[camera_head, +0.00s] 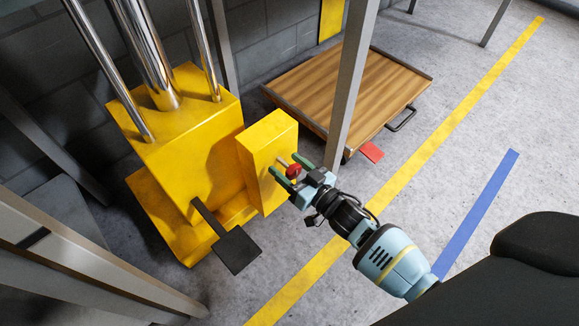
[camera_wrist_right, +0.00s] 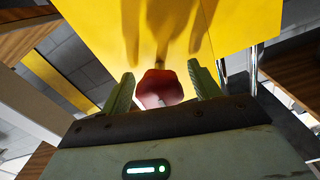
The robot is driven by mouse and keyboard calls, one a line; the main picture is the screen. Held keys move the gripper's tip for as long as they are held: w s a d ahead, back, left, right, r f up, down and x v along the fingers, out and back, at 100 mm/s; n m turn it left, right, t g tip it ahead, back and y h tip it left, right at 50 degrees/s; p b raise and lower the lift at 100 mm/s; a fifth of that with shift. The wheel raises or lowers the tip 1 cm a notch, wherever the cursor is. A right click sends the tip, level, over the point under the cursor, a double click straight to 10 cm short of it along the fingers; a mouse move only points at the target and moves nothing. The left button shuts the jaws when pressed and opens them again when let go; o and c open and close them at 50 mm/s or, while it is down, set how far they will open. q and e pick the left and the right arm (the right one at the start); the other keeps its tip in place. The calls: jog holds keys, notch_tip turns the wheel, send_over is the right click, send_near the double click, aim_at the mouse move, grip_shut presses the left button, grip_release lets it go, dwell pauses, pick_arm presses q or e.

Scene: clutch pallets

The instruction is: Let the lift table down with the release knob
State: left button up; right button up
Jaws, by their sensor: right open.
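The red release knob (camera_head: 294,171) sits on a thin stem on the front of a yellow box (camera_head: 262,148) at the side of the yellow lift base (camera_head: 190,150). My right gripper (camera_head: 292,172) is open at the knob, with a green finger on each side. In the right wrist view, the knob (camera_wrist_right: 160,88) is between the two fingers (camera_wrist_right: 160,80), with a gap visible on either side. The lift's chrome columns (camera_head: 143,45) rise out of the head view, and its tabletop is not visible there. My left gripper is not in view.
A black pedal (camera_head: 236,250) sticks out from the lift base. A grey post (camera_head: 352,80) stands behind my right gripper. A wooden-decked cart (camera_head: 345,90) with a red flap (camera_head: 371,152) is beyond it. The floor to the right is open, with yellow and blue stripes.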

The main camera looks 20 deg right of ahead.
jog(key=c, duration=0.9)
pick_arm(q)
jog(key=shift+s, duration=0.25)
pick_arm(e)
jog(key=shift+c, duration=0.4)
